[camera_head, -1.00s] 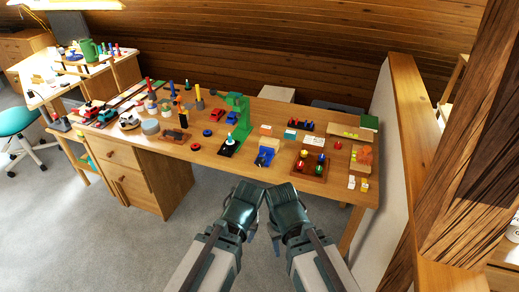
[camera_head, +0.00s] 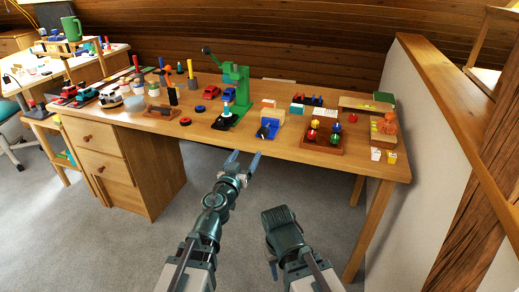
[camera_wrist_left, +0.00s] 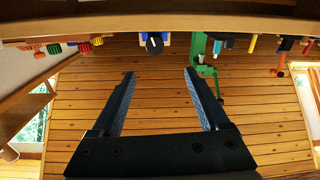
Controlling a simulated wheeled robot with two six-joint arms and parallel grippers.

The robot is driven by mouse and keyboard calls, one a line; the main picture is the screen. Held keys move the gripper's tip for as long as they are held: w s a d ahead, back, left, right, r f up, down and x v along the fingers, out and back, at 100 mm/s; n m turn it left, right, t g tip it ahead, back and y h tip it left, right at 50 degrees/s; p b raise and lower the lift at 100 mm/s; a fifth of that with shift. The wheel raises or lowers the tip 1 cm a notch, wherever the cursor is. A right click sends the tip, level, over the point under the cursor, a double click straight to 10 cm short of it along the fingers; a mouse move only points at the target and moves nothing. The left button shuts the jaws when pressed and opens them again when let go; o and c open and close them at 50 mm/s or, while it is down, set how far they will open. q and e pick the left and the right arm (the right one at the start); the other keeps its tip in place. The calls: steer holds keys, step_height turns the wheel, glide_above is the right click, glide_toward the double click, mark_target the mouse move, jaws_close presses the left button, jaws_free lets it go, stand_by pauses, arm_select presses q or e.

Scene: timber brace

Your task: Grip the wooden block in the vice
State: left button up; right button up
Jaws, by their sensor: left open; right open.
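A small blue vice (camera_head: 268,128) with a dark round knob stands near the front edge of the workbench in the head view. It also shows at the top of the left wrist view (camera_wrist_left: 167,39). A pale wooden block (camera_head: 271,114) sits at the back of the vice; I cannot tell whether it is between the jaws. My left gripper (camera_head: 244,160) is open and empty, in front of the bench edge, a little left of the vice. Its two fingers stand wide apart in the left wrist view (camera_wrist_left: 160,85). My right gripper (camera_head: 276,266) is lower and farther back, its fingers mostly hidden.
A green press (camera_head: 235,90) stands left of the vice. A wooden tray with coloured knobs (camera_head: 322,147) lies to its right. The workbench (camera_head: 215,143) has several other small items. A pale partition (camera_head: 425,140) bounds the right end. The floor before the bench is clear.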

mark_target(262, 134)
arm_select(q)
steer(key=shift+d+f+h, duration=0.25)
steer(key=shift+f+h, duration=0.05)
steer(key=x, duration=1.3)
steer(key=shift+w+d+f, duration=0.15)
steer(key=shift+w, duration=0.2)
steer(key=shift+c, duration=0.2)
jaws_close()
steer(key=shift+m, duration=0.3)
